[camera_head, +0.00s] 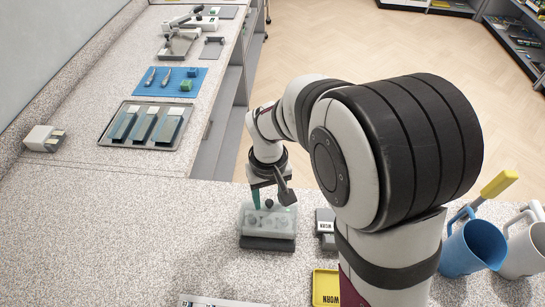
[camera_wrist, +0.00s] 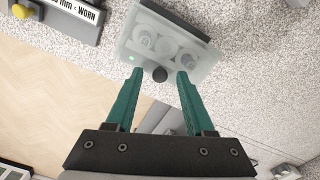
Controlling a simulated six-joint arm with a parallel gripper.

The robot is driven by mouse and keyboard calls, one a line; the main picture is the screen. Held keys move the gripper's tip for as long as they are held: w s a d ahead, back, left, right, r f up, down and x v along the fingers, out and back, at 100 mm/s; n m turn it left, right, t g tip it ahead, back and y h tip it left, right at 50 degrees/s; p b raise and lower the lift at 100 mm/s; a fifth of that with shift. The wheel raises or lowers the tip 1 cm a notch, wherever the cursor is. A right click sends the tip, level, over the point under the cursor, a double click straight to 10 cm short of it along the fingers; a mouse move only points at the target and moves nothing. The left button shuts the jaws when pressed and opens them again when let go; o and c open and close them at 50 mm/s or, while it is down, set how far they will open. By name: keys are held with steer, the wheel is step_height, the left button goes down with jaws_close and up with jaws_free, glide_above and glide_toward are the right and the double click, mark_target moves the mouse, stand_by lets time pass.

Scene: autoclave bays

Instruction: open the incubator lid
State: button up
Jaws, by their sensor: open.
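The incubator is a small box with a dark base (camera_head: 267,243) and a translucent lid (camera_head: 283,222), standing on the speckled counter below my gripper (camera_head: 261,204). The lid appears shut. In the wrist view the lid (camera_wrist: 135,40) shows round shapes through it and a small green light near one edge. I cannot tell how high the fingertips are relative to the knob.
A grey labelled block (camera_head: 325,228) stands close right of the incubator, with a yellow "WORN" tray (camera_head: 326,287) in front. A blue jug (camera_head: 470,247) and a white jug (camera_head: 524,247) stand at right. A metal tray (camera_head: 110,142) lies back left. Counter left of the incubator is clear.

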jaws_close()
stand_by(1.4)
